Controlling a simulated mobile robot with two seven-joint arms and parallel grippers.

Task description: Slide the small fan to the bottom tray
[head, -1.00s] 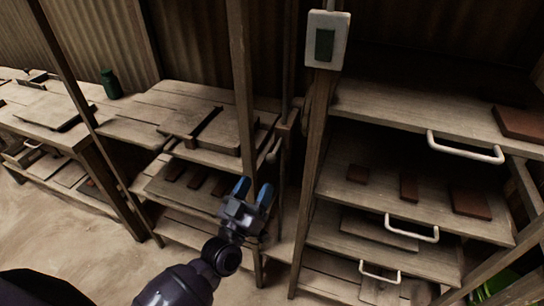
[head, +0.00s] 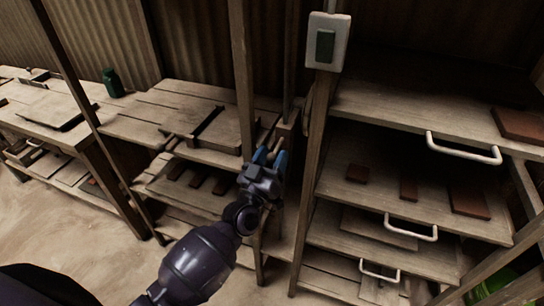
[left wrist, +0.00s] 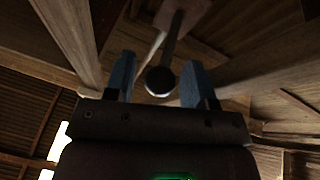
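I see no small fan in these views. My left gripper (head: 270,155) is open, at the right edge of the left shelf unit. In the left wrist view, its blue fingers (left wrist: 158,92) stand apart, with the round end of a dark rod (left wrist: 160,80) showing between them. I cannot tell whether they touch it. On the right rack, trays have white handles: an upper one (head: 465,151), a middle one (head: 412,230) and a low one (head: 380,273). The low tray (head: 330,272) is partly hidden in shadow. My right gripper is out of view.
Red-brown tiles (head: 470,200) lie on the right rack's shelf. A hinged wooden press (head: 222,130) sits on the left unit. A green container (head: 112,83) stands far left.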

